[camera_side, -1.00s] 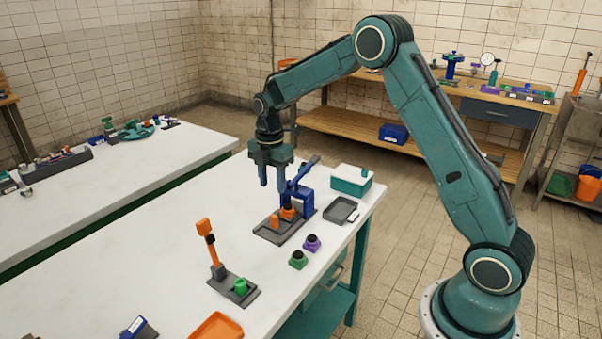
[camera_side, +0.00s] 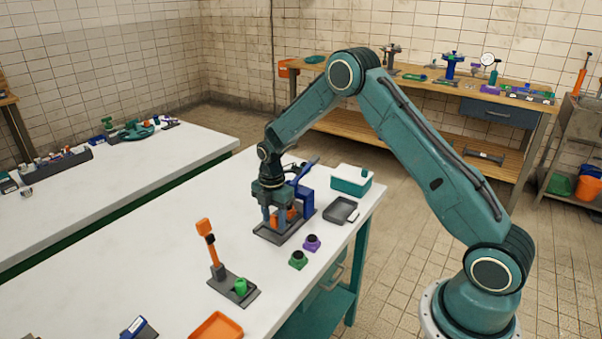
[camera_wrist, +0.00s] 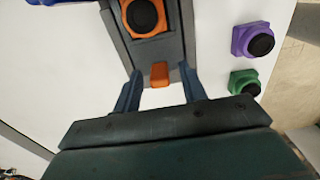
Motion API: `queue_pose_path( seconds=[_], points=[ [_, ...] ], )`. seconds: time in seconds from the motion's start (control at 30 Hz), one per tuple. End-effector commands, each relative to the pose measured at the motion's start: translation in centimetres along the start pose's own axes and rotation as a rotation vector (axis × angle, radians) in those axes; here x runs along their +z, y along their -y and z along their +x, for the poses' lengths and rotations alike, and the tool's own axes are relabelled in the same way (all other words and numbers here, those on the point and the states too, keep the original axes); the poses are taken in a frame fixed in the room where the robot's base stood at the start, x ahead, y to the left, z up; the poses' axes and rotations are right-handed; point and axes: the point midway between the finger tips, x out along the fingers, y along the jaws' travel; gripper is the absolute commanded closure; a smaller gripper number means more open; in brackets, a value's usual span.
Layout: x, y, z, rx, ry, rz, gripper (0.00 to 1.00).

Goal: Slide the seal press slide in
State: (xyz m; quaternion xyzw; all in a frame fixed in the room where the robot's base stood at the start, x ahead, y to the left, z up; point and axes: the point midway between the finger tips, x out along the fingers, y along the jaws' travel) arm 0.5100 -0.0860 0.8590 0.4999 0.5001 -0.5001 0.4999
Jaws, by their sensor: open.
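The seal press (camera_side: 307,190) is blue with a raised lever and stands on a grey base (camera_side: 270,237) on the white bench. In the wrist view, its grey slide (camera_wrist: 158,46) carries an orange block with a round black top (camera_wrist: 142,16). An orange handle (camera_wrist: 160,74) sits at the slide's near end. My gripper (camera_side: 276,222) is down over the base, in front of the press. In the wrist view, my gripper (camera_wrist: 160,88) is open, with one finger on each side of the handle. A gap shows on both sides. The fingers partly hide the slide in the side view.
A purple block (camera_side: 312,242) and a green block (camera_side: 298,259) stand near the bench's front edge. A grey tray (camera_side: 340,210) and a teal-and-white box (camera_side: 351,180) are right of the press. An upright orange lever (camera_side: 208,240) stands to the left. Bare bench lies behind.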

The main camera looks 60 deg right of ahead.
Motion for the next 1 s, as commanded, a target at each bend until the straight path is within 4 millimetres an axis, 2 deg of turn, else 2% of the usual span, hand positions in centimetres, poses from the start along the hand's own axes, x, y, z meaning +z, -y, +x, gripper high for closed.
queue_pose_path(
  seconds=[0.27, 0.47, 0.73, 1.0],
  points=[
    [0.0, 0.0, 0.1, 0.0, 0.0, 0.0, 0.6],
    [0.0, 0.0, 0.0, 0.0, 0.0, 0.0, 0.99],
    [0.5, 0.0, 0.0, 0.0, 0.0, 0.002, 1.0],
    [4.2, -0.1, 0.0, 0.003, 0.001, 0.004, 1.0]
  ],
)
